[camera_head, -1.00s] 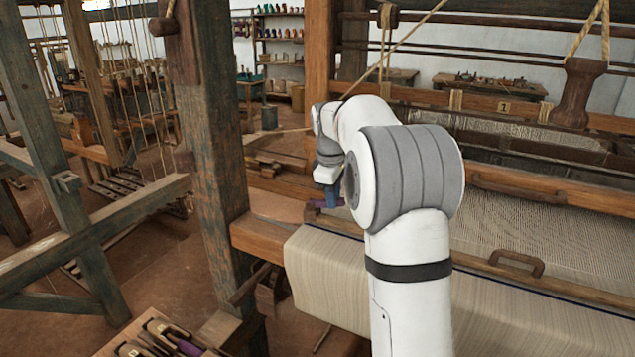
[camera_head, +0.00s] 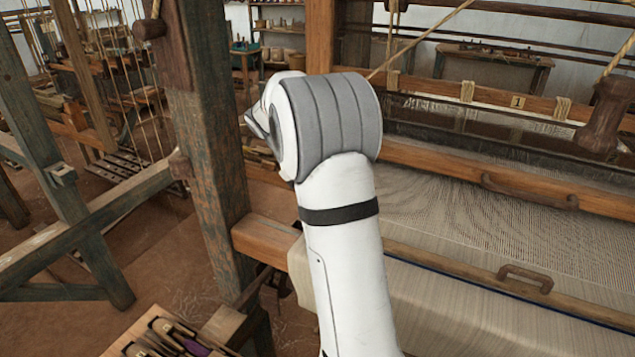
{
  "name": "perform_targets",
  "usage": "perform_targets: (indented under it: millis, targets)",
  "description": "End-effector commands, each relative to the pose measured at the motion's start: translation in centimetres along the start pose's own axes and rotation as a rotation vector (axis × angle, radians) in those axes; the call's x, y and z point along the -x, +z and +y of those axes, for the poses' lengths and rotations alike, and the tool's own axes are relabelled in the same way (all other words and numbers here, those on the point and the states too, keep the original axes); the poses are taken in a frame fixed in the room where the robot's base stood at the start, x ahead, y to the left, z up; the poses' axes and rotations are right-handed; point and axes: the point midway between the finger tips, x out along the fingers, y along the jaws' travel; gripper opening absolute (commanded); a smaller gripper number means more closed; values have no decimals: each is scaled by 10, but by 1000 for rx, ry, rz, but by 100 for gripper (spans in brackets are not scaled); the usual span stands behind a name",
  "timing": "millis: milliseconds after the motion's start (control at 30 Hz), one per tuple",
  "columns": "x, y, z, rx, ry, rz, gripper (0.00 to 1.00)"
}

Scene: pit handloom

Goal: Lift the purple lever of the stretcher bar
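My gripper is out of sight; my white and grey arm rises through the middle of the view and its far end bends away to the left. No purple lever shows now, and the area around the left edge of the cloth is partly behind my arm. The woven cream cloth (camera_head: 455,306) lies over the front of the loom, with a dark blue line along its far edge. I cannot make out the stretcher bar for certain.
A thick wooden post (camera_head: 210,150) stands close to the left of my arm. A wooden tray (camera_head: 120,347) with tools and a purple item sits at the bottom left. A wooden handle (camera_head: 525,278) sticks up at the right, before the pale warp threads (camera_head: 450,215).

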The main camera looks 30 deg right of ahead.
Motion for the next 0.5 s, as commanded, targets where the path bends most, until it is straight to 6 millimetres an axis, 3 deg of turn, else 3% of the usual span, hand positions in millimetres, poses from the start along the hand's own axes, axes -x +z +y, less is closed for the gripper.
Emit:
perform_targets:
  millis: [400, 433, 500]
  targets:
    - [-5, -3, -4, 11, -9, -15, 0]
    - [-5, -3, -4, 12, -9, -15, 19]
    - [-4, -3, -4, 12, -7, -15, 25]
